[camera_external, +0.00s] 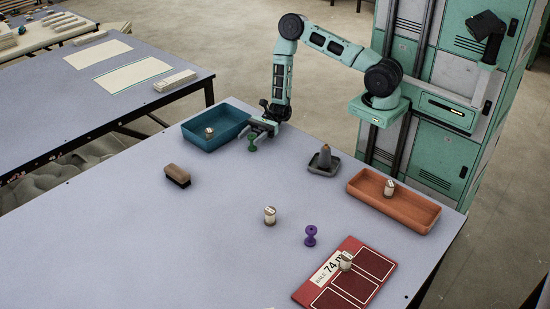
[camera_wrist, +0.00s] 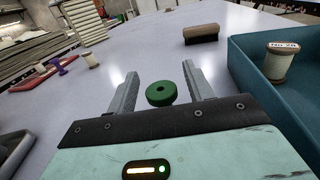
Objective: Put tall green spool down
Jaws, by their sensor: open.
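The green spool (camera_external: 252,144) stands upright on the table (camera_external: 225,215), just right of the blue tray. My gripper (camera_external: 262,127) is low over the table beside the spool. In the wrist view my gripper (camera_wrist: 160,85) is open, with a gap on both sides of the spool, so the fingers do not seem to touch it.
The blue tray (camera_external: 189,135) with a cream spool (camera_external: 209,133) lies close by on the left. A grey holder (camera_external: 313,168) with a cone and an orange tray (camera_external: 417,217) are to the right. A brush (camera_external: 177,175), purple spool (camera_external: 310,236) and red card (camera_external: 316,299) are farther off.

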